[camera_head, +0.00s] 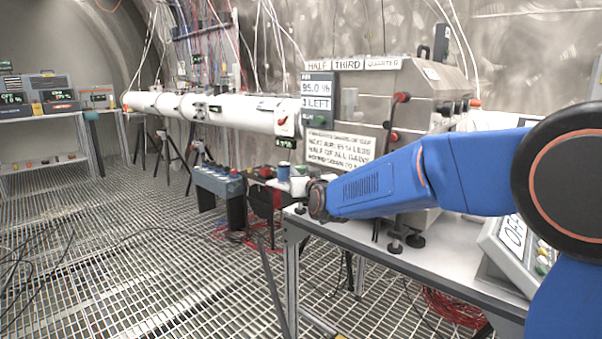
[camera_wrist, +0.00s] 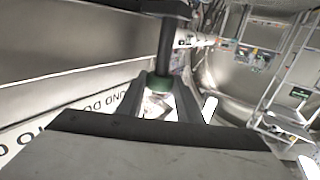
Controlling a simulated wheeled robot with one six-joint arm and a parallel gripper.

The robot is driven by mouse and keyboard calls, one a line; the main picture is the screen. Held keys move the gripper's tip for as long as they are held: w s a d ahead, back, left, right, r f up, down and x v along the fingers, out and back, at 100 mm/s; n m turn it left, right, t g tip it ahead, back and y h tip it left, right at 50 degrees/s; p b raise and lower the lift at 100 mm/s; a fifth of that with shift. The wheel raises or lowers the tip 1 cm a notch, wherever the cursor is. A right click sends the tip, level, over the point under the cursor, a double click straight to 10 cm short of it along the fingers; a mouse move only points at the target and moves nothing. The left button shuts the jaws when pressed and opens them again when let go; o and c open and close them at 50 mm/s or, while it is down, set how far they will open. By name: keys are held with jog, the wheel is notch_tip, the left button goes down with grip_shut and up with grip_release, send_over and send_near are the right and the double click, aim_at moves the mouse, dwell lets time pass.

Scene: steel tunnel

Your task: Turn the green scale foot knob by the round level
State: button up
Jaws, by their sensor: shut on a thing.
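In the wrist view a green knob (camera_wrist: 160,84) sits at the lower end of a dark upright stem, below a dark plate. My gripper (camera_wrist: 165,92) has its two dark fingers on either side of this knob, shut on it. A pale, partly hidden patch shows just below the knob; I cannot tell whether it is the round level. In the head view my blue arm reaches left over the grey table (camera_head: 345,233). There its dark wrist end hides the fingers and the green knob.
A steel box (camera_head: 445,85) with signs and knobs stands behind my arm. A tilted panel (camera_head: 512,238) with buttons lies at the table's right. A long white tube (camera_head: 215,107) runs along the wall. Cables lie on the grated floor (camera_head: 150,250), which is mostly open at left.

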jog(key=shift+w+d+n+g+y, duration=0.1)
jog(key=shift+n+g+y, duration=0.45)
jog(key=shift+y, duration=0.3)
jog(key=shift+d+n+g+y, duration=0.1)
jog(key=shift+n+g+y, duration=0.25)
jog(key=shift+n+y, duration=0.4)
jog(key=o, duration=1)
jog(key=shift+o, duration=0.2)
jog(key=v, duration=1.7)
jog(key=shift+d, duration=0.2)
jog(key=shift+f, duration=0.1)
